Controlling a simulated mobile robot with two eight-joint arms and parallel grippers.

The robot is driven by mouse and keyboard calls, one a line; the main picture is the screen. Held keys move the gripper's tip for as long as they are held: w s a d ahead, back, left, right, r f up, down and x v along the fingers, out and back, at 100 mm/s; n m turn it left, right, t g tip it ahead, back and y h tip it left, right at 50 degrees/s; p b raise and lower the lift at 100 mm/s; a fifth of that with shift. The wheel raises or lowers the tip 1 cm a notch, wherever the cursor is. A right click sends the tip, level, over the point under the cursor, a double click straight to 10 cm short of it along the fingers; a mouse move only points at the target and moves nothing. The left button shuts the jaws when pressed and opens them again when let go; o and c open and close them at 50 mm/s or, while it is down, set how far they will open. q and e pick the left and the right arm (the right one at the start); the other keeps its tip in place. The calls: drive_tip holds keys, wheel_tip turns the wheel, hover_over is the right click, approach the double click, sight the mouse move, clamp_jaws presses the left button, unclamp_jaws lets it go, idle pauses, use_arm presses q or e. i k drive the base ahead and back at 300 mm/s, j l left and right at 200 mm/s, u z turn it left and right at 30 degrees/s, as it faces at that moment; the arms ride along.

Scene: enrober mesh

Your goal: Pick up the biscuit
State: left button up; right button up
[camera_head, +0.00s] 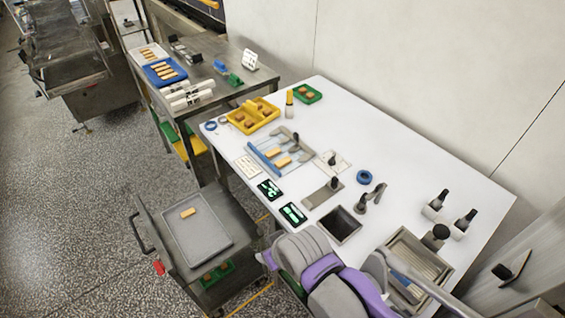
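A single golden, bar-shaped biscuit (188,212) lies on the grey flat tray (208,245) on top of the metal cart at the lower left. More biscuits lie on the blue tray (151,76) and on the white tray beside it, at the far end on the metal table. Two more biscuit-coloured bars (273,153) lie on the blue-edged fixture on the white table. Grey and purple parts, seemingly of my own arm, come up from the bottom edge. I make out no gripper fingers, and nothing touches the biscuit on the cart.
The white table (400,165) holds a yellow bin (253,115) of brown pieces, a green tray (307,94), two dark displays, an open dark container (340,225), a blue tape roll (364,177) and dark-topped bottles. The cart has a black handle (142,233) at its left. Speckled floor lies clear left of it.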

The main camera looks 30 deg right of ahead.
sight(188, 213)
drive_tip(key=j+z, duration=0.3)
drive_tip(key=z, duration=0.2)
drive_tip(key=j+z, duration=0.35)
drive_tip(key=z, duration=0.15)
drive_tip(key=i+j, duration=0.05)
